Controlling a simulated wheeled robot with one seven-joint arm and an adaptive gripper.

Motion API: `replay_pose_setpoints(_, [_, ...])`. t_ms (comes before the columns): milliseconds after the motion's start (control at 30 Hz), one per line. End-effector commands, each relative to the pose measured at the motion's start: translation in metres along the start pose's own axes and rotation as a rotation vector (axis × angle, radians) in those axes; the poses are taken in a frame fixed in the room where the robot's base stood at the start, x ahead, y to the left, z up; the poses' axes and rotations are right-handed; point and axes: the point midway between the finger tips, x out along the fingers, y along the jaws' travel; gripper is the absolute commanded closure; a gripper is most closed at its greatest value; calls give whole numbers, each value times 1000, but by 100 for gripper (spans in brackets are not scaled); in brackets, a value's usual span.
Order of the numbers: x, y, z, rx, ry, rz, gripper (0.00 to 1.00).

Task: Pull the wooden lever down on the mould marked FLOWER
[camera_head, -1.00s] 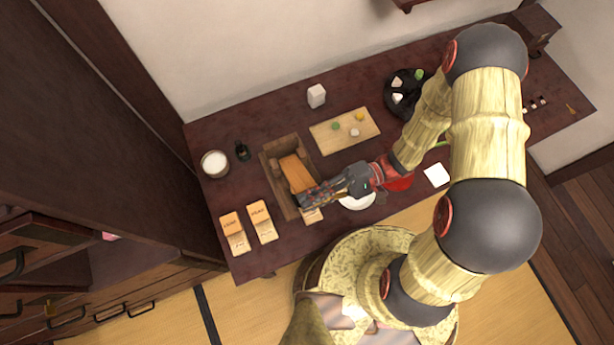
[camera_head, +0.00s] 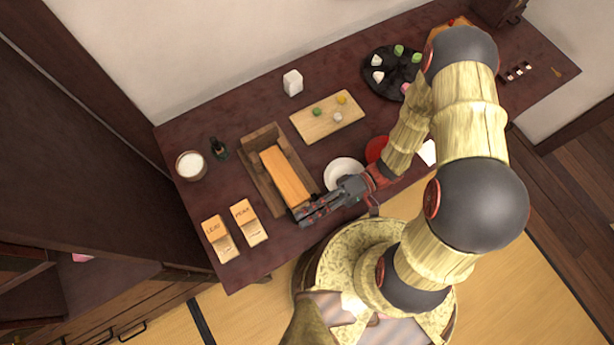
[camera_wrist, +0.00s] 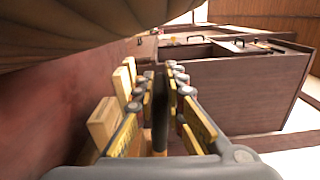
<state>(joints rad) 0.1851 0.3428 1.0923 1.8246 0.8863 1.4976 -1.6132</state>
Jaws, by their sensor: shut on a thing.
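A dark wooden press frame (camera_head: 259,175) stands on the table, with a long orange-brown wooden lever (camera_head: 284,176) lying along it. My gripper (camera_head: 305,215) is at the lever's near end, its jaws shut on it. In the wrist view my gripper (camera_wrist: 162,85) has a narrow dark bar (camera_wrist: 160,115) between its fingers, apparently the lever's end. Two light wooden moulds lie left of the press: one marked LEAF (camera_head: 217,238), and another (camera_head: 248,221) whose word is hard to read. No FLOWER mark is legible; my gripper hides the area by the press's near end.
A board with small sweets (camera_head: 327,117) lies behind. A white cup (camera_head: 191,165) and a dark bottle (camera_head: 218,148) stand left of the press.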

Motion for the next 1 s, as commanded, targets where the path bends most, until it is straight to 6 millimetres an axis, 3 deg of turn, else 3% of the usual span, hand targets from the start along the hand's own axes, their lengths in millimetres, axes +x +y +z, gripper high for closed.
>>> replay_pose_setpoints(300, [0,0,0,1,0,0,100])
replay_pose_setpoints(333, [0,0,0,1,0,0,87])
replay_pose_setpoints(633, [0,0,0,1,0,0,70])
replay_pose_setpoints(1000, [-3,0,0,1,1,0,70])
